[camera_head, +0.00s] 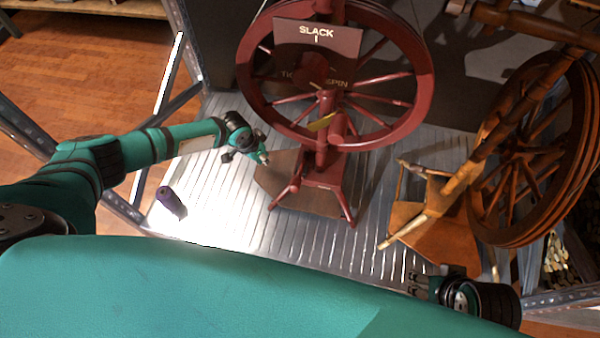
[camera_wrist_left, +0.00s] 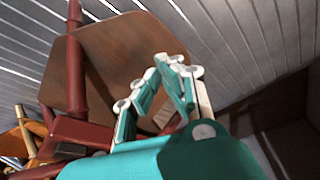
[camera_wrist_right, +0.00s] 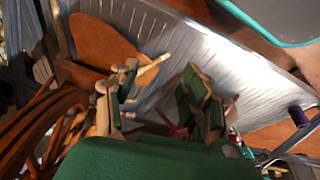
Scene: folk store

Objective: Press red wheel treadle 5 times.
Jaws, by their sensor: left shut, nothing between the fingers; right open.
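The red spinning wheel (camera_head: 425,75) stands upright on the slatted metal shelf, with a sign reading "SLACK" on it. Its brown treadle board (camera_head: 282,180) lies low at its base, between the dark red legs. In the left wrist view the treadle (camera_wrist_left: 105,60) fills the middle, with a red leg beside it. My left gripper (camera_head: 264,158) is shut and empty, with its tips over the treadle's left part; the head view does not settle whether they touch. It also shows in the left wrist view (camera_wrist_left: 168,68). My right gripper (camera_head: 413,281) is open and empty near the shelf's front edge.
A brown wooden spinning wheel (camera_head: 487,240) stands at the right, its orange-brown treadle (camera_head: 450,235) close to my right gripper. A dark purple object (camera_head: 171,202) lies on the shelf (camera_head: 225,215) at the left. Metal posts (camera_head: 187,50) edge the shelf.

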